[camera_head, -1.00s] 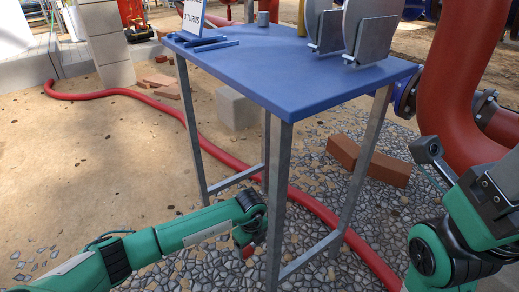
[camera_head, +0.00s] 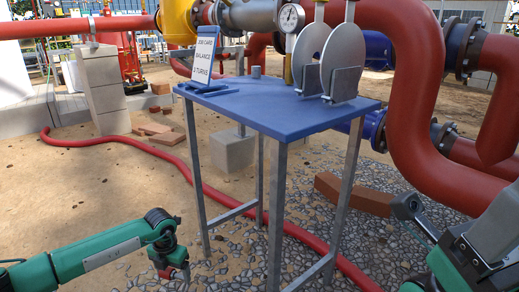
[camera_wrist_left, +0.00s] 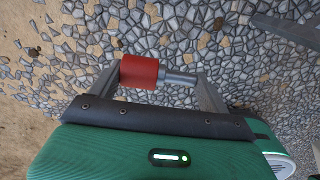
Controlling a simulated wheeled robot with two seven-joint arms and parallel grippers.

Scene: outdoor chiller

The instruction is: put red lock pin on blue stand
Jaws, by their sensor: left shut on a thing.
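The red lock pin (camera_wrist_left: 139,71) has a red cylindrical handle and a thin grey shaft. My left gripper (camera_wrist_left: 165,77) is shut on it and holds it crosswise between the fingers, above stony ground. In the head view my left gripper (camera_head: 180,272) hangs low at the left of the blue stand, below its top and apart from it; a bit of red shows at its fingers. The blue stand (camera_head: 290,115) is a blue-topped table on grey metal legs.
A red hose (camera_head: 205,185) runs beneath. Large red pipes (camera_head: 425,150) rise behind at right.

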